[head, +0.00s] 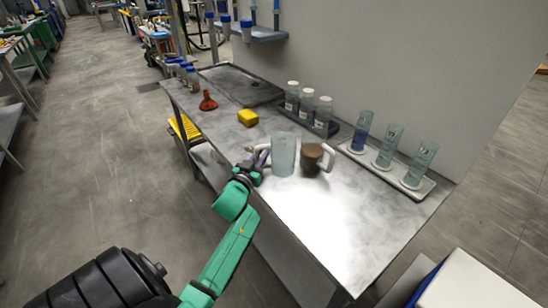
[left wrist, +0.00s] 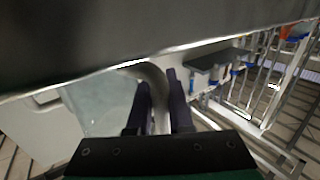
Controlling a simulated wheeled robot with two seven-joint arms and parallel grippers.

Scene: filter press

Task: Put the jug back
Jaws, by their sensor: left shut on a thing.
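A clear, pale blue-grey jug (head: 284,156) is upright over the front part of the metal table. Its handle points left. My left gripper (head: 259,166) is shut on that handle. In the left wrist view the handle (left wrist: 160,112) passes between the two fingers (left wrist: 160,100), with the jug's translucent wall (left wrist: 100,105) to the left. I cannot tell whether its base touches the table. A second jug (head: 312,156) with brown contents stands close on its right, its white handle pointing right. My right gripper is not in view.
The metal table (head: 325,215) is clear at its front right. A white rack (head: 395,180) with several cylinders and a dark tray (head: 322,128) of capped bottles stand along the back. A yellow block (head: 248,118), red-brown flask (head: 208,101) and large dark tray (head: 240,86) lie farther left.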

